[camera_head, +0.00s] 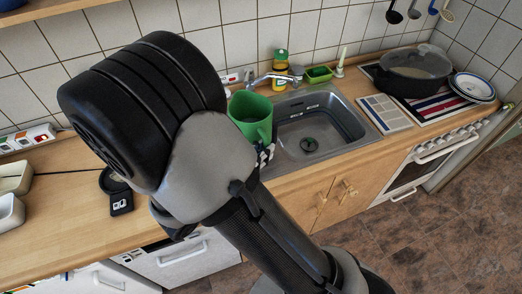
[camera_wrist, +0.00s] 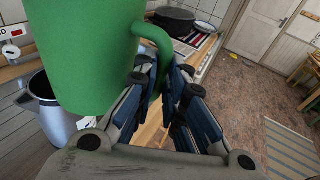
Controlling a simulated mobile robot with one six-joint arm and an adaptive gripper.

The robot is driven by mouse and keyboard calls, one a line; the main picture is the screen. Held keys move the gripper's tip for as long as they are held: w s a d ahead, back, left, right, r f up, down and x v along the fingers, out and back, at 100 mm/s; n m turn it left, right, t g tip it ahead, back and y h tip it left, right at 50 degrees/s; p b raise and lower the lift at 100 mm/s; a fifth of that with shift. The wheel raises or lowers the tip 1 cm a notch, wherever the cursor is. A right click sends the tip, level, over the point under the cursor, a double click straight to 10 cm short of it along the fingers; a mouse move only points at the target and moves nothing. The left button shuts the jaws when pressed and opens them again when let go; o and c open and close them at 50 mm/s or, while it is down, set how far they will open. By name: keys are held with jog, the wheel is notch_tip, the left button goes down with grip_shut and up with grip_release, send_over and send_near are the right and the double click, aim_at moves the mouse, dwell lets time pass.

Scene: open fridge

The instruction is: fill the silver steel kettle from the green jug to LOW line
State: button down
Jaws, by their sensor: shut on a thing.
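The green jug (camera_head: 252,115) is near the left edge of the sink in the head view, looking roughly upright. In the wrist view the jug (camera_wrist: 85,55) fills the upper left, with its handle (camera_wrist: 158,50) at my gripper. My gripper (camera_wrist: 163,80) is shut on the jug's handle; it also shows in the head view (camera_head: 263,153). The silver steel kettle (camera_wrist: 52,122) stands behind and below the jug at the left of the wrist view, partly hidden by it. In the head view my arm hides the kettle. The LOW line and water levels cannot be seen.
The steel sink (camera_head: 345,145) and tap (camera_head: 270,77) are beside the jug. A yellow bottle (camera_head: 281,65) and green tray (camera_head: 319,74) stand behind the sink. A dark pot (camera_head: 412,78) is at the right. A black object (camera_head: 120,203) lies on the wooden counter (camera_head: 70,225) at left.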

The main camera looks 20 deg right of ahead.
jog(key=r+n+p, duration=0.1)
jog(key=p, duration=0.2)
jog(key=r+p, duration=0.1)
jog(key=p, duration=0.2)
jog(key=shift+s+r+n+g+y, duration=0.25)
jog(key=shift+s+n+g+y, duration=0.05)
jog(key=shift+s+n+g, duration=0.1)
jog(key=r+n+p, duration=0.1)
jog(key=p, duration=0.2)
jog(key=shift+s+r, duration=0.1)
jog(key=shift+r, duration=0.15)
dwell(0.4)
